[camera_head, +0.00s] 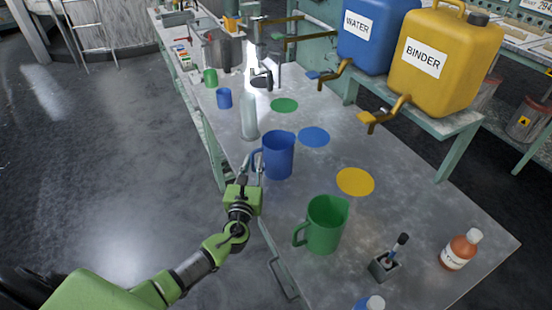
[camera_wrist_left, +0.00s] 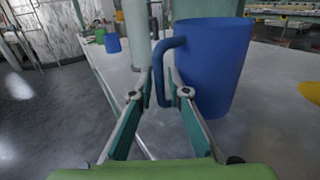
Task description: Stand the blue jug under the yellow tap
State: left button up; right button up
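The blue jug (camera_head: 279,157) stands upright on the grey bench, its handle toward my left gripper (camera_head: 250,172). In the left wrist view the jug (camera_wrist_left: 212,70) fills the right side. My left gripper (camera_wrist_left: 160,78) is open, with its fingers apart on either side of the handle (camera_wrist_left: 160,72); I cannot tell if either finger touches it. The yellow tap (camera_head: 384,114) juts from the yellow BINDER container (camera_head: 445,62). A yellow disc (camera_head: 355,181) lies on the bench near this tap, to the right of the jug. My right gripper is not in view.
A tall pale cylinder (camera_head: 249,117) stands close behind the jug. A green jug (camera_head: 323,224) stands in front. Blue (camera_head: 313,137) and green (camera_head: 284,105) discs lie on the bench. A brush holder (camera_head: 384,266) and brown bottle (camera_head: 460,249) stand at front right. Bench between jug and yellow disc is clear.

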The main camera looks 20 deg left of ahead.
pick_arm(q)
grip_shut()
